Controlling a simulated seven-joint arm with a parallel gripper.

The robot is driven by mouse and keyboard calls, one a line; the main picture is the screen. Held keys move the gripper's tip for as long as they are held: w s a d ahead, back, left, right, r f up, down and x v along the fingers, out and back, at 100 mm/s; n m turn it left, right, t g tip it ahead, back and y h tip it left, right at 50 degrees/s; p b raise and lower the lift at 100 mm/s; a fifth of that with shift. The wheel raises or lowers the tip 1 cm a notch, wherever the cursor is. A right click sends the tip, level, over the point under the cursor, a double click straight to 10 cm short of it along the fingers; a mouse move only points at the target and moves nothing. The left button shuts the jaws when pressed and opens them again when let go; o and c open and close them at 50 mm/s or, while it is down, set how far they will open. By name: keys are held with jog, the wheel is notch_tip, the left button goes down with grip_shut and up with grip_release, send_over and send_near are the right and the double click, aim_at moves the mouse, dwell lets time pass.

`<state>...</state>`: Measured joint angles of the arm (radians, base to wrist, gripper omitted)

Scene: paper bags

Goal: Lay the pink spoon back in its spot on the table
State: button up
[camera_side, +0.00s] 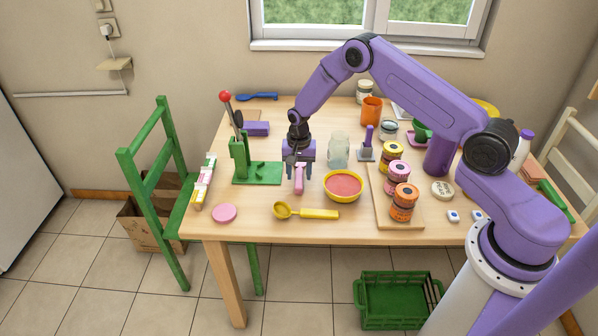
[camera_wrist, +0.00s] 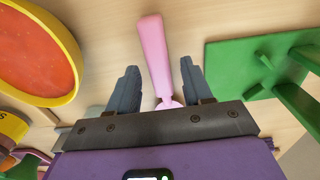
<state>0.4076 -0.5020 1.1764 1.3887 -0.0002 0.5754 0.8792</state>
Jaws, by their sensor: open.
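The pink spoon (camera_side: 299,178) is at the middle of the table, under and between the fingers of my gripper (camera_side: 298,174). In the wrist view the spoon's handle (camera_wrist: 155,55) runs up between the two grey fingers of my gripper (camera_wrist: 158,88), with a gap on each side. The gripper is open and points down. The end of the spoon nearest the gripper body is partly hidden. I cannot tell how far the fingertips are above the table (camera_side: 265,228).
A yellow bowl with red contents (camera_side: 343,186) is right of the gripper, and a green press stand (camera_side: 258,173) is left. A yellow scoop (camera_side: 305,212) lies in front. A glass jar (camera_side: 339,150) stands behind right. Stacked tins (camera_side: 397,175) stand on a wooden board further right.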

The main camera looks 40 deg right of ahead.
aim_at(299, 175)
notch_tip(299, 175, up, 12)
dwell(0.5)
jog(key=s+a+r+n, duration=0.5)
jog(key=s+a+r, duration=0.1)
jog(key=s, duration=0.3)
jog(key=s+a+r+n, duration=0.5)
jog(key=s+r, duration=0.1)
jog(key=s, duration=0.2)
jog(key=s+d+r+n, duration=0.1)
jog(key=s+n, duration=0.4)
jog(key=s, duration=0.6)
jog(key=s+d+r+n, duration=0.2)
jog(key=s+n, duration=0.4)
jog(key=s, duration=0.6)
jog(key=shift+s+d+n, duration=0.3)
jog(key=shift+d, duration=0.5)
